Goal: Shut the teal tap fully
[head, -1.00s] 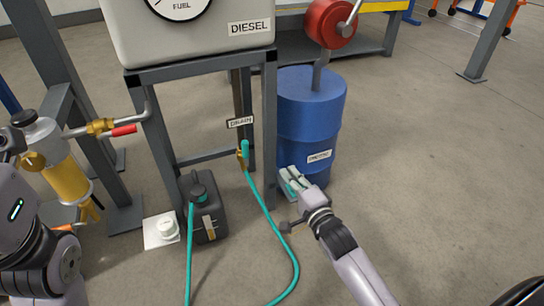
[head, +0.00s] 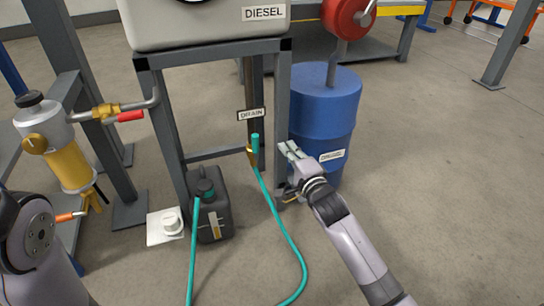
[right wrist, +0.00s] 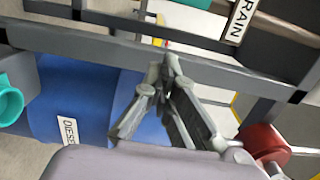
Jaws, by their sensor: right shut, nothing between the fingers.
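The teal tap (head: 255,143) is a small upright teal handle on a brass body, below the DRAIN sign (head: 251,114) under the diesel tank. A teal hose (head: 283,225) runs down from it to the floor. My right gripper (head: 290,150) is a short way right of the tap, by the stand's front right leg, apart from the handle. In the right wrist view its fingers (right wrist: 168,65) are together and empty. A teal round piece (right wrist: 10,100) shows at that view's left edge; I cannot tell which part it is.
A blue drum (head: 325,110) stands behind my right gripper. The grey stand's leg (head: 283,120) is close beside the fingers. A black can (head: 210,205) with a teal hose stands on the floor left of the tap. A red-handled valve (head: 130,116) is at left. Floor at right is clear.

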